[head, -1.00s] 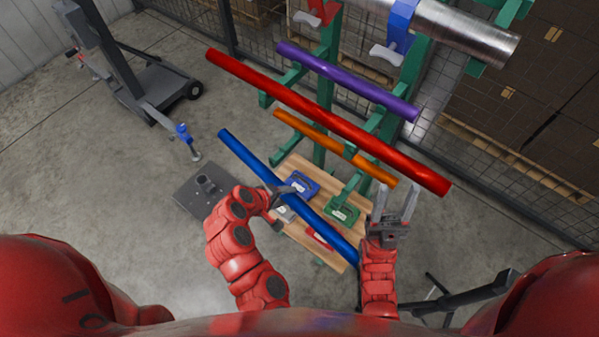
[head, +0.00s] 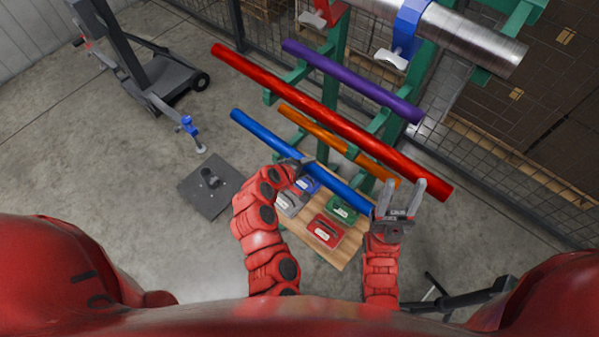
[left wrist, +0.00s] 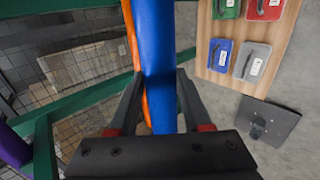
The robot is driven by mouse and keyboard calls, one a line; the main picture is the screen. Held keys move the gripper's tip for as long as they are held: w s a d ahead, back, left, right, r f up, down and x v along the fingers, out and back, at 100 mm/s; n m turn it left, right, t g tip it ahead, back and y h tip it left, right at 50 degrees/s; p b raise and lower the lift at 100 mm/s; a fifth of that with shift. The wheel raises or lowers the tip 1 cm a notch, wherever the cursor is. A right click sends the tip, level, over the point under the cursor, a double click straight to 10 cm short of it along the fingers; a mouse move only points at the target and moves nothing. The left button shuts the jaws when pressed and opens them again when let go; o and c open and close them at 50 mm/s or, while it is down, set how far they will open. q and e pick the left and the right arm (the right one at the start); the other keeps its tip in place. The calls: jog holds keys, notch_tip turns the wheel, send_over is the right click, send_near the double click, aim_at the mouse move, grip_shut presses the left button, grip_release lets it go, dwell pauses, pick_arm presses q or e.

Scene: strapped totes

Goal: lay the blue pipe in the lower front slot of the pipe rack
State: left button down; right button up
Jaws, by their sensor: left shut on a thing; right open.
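The blue pipe (head: 264,137) slants across the head view, below and roughly in line with the orange pipe (head: 322,134). My left gripper (head: 298,165) is shut on the blue pipe near its middle. The left wrist view shows the blue pipe (left wrist: 158,50) between my left gripper's fingers (left wrist: 160,105). My right gripper (head: 400,190) is open and empty near the pipe's right end. The green pipe rack (head: 333,42) holds the red pipe (head: 330,114), the purple pipe (head: 350,80) and the orange pipe. The lower front slot cannot be clearly made out.
A wooden board (head: 322,240) under the rack holds blue, green, red and grey cases. A large metal pipe (head: 460,35) lies at the top with a blue strap (head: 408,28). A wheeled stand (head: 150,75) and a dark floor plate (head: 210,188) stand left.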

pick_arm(q)
jog(key=shift+w+d+f, duration=0.15)
jog(key=shift+w+d, duration=0.7)
jog(key=shift+w, duration=0.3)
notch_tip(320, 180, down, 4)
jog(key=b, duration=0.3)
jog(key=shift+s+a, duration=0.1)
jog(key=shift+f+b, duration=1.2)
jog(key=shift+f, duration=0.2)
jog(key=shift+c, duration=1.3)
grip_release()
